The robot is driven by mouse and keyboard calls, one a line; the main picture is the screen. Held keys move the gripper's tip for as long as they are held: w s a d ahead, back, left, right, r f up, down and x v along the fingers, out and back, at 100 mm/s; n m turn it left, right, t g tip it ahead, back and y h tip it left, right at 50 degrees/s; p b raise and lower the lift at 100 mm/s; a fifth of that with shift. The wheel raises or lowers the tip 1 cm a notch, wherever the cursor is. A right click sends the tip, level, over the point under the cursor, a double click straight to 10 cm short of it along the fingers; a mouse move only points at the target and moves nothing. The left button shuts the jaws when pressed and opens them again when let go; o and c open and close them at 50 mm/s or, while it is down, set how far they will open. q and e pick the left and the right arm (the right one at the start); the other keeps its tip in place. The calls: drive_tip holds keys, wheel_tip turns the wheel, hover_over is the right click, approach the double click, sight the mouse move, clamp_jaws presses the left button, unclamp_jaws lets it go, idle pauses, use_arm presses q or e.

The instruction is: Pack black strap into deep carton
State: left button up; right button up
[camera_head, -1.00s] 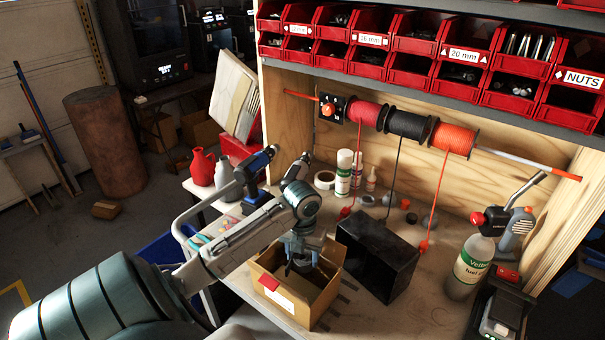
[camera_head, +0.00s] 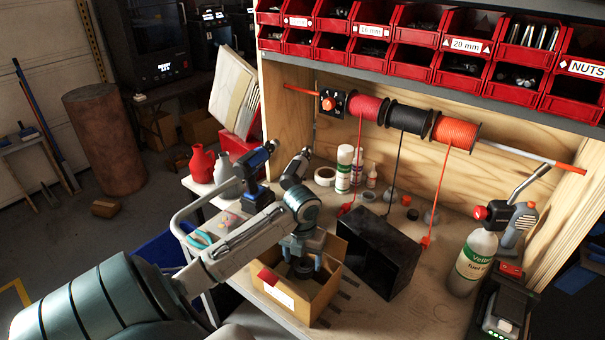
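The deep carton (camera_head: 325,299) is an open brown cardboard box with a white and red label, at the front of the workbench. My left gripper (camera_head: 302,262) points down into the carton's opening from above. A dark, round, coiled thing, which looks like the black strap (camera_head: 302,270), is inside the carton's opening right below the gripper. The fingertips are small and dark against it, so I cannot tell whether they grip it or are apart from it. The carton's floor is mostly hidden. My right gripper is out of view.
A black box (camera_head: 383,262) stands close to the carton's right. A green-labelled fuel bottle (camera_head: 474,262) and a torch are farther right. Cord spools (camera_head: 409,118) hang above. Bare bench shows front right.

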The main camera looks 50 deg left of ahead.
use_arm(q)
drive_tip(key=shift+o, duration=0.7)
drive_tip(key=shift+r, duration=0.3)
wheel_tip(320, 180, up, 5)
drive_tip(key=shift+f+b, duration=0.2)
drive_tip(key=shift+b, duration=0.2)
wheel_tip(320, 180, up, 6)
drive_tip(key=p, duration=0.5)
drive_tip(key=shift+f, duration=0.15)
drive_tip(key=shift+a, duration=0.1)
